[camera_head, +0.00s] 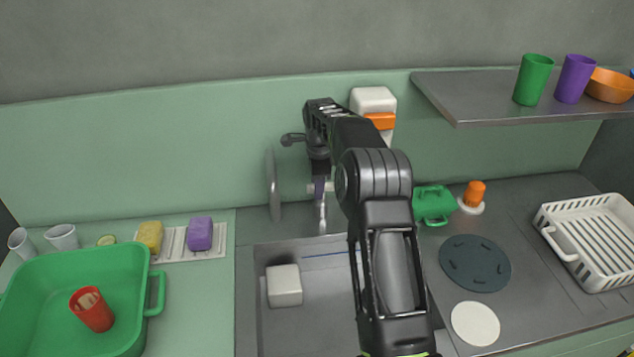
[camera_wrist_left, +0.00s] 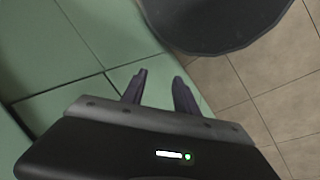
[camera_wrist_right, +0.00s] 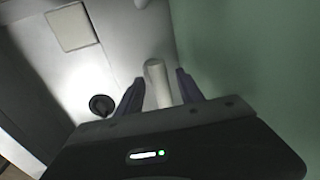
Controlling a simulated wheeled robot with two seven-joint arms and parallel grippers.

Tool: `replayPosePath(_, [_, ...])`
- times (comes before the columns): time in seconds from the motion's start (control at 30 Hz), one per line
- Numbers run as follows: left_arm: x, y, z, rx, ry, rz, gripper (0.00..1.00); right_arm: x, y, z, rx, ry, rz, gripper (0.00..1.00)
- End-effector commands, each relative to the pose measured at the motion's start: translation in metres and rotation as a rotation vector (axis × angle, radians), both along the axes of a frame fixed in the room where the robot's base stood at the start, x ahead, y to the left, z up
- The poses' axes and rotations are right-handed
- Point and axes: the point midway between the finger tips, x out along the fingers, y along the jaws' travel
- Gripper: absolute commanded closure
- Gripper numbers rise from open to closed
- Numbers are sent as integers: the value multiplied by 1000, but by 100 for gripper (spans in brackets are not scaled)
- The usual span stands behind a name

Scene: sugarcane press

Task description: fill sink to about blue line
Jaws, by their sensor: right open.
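The grey sink (camera_head: 305,325) is in the middle of the head view, partly hidden by my right arm. A blue line (camera_head: 322,253) runs along its far inner wall. The visible sink floor looks bare, with a dark round drain (camera_wrist_right: 101,105) in the right wrist view. My right gripper (camera_head: 320,188) is at the tap behind the sink. In the right wrist view its open fingers (camera_wrist_right: 160,78) stand either side of a pale rod (camera_wrist_right: 157,85), seemingly part of the tap; contact is unclear. My left gripper (camera_wrist_left: 160,76) is open and empty, near green cabinet fronts.
A green tub (camera_head: 40,285) holding a red cup (camera_head: 91,309) stands left. A yellow sponge (camera_head: 150,236) and purple sponge (camera_head: 200,234) lie behind. A white rack (camera_head: 562,250) is at right, under a shelf (camera_head: 460,103).

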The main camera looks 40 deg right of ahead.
Motion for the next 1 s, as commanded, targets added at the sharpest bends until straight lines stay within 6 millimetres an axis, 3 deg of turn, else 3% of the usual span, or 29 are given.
replayPosePath(0.2, [0, 0, 0, 0, 0, 0, 64, 0, 0, 0, 0, 0, 0, 57])
replayPosePath(0.73, [0, 0, 0, 0, 0, 0, 64, 0, 0, 0, 0, 1, 0, 100])
replayPosePath(1.0, [0, 0, 0, 0, 0, 0, 64, 0, 1, 0, 0, 1, 1, 100])
